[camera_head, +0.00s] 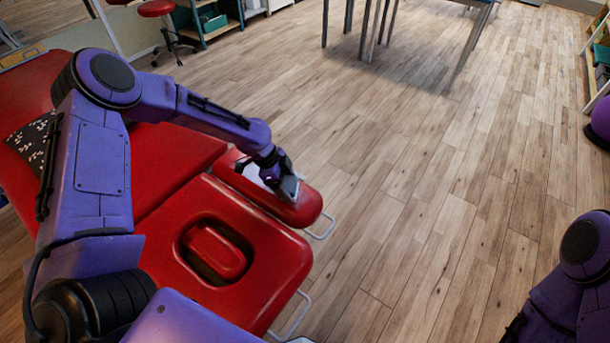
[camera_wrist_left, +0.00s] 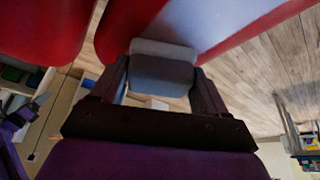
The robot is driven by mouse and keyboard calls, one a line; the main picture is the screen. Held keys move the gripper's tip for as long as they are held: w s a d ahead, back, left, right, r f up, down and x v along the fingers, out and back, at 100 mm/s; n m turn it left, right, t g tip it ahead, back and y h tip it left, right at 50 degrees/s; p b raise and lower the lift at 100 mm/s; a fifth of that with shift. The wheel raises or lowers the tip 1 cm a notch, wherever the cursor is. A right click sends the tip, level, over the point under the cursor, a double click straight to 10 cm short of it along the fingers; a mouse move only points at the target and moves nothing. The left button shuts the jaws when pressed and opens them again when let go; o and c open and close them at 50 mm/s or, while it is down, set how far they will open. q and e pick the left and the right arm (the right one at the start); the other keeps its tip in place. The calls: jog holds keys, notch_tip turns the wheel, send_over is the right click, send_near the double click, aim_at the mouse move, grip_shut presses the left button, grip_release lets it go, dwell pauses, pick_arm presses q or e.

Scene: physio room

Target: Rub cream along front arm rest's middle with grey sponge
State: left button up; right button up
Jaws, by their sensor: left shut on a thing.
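The front arm rest (camera_head: 304,207) is a long red pad beside the red head cushion (camera_head: 285,262). A pale cream patch (camera_head: 251,174) lies on top of the arm rest, and it shows as a broad whitish smear in the left wrist view (camera_wrist_left: 205,22). My left gripper (camera_head: 287,187) is over the arm rest, at the near end of the visible cream. It is shut on the grey sponge (camera_wrist_left: 162,72), held between both fingers with its face toward the pad. I cannot tell whether the sponge presses on it. My right gripper is outside both views.
The red treatment table (camera_head: 180,165) continues to the left, with a dark patterned item (camera_head: 30,143) on it. The head cushion has a hollow with a red insert (camera_head: 216,252). Metal loops (camera_head: 322,228) stick out beside the pads. The wooden floor (camera_head: 420,170) to the right is clear.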

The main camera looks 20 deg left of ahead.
pick_arm(q)
jog(key=shift+s+d, duration=0.2)
jog(key=shift+d, duration=0.8)
jog(key=shift+s+d, duration=0.25)
jog(key=shift+d, duration=0.75)
jog(key=shift+s+d, duration=0.2)
jog(key=shift+d, duration=0.8)
notch_tip(320, 180, up, 2)
jog(key=shift+d+r+p, duration=0.15)
jog(key=shift+r+p, duration=0.1)
jog(key=shift+p, duration=0.75)
notch_tip(320, 180, up, 6)
jog(key=p, duration=0.5)
jog(key=shift+f, duration=0.2)
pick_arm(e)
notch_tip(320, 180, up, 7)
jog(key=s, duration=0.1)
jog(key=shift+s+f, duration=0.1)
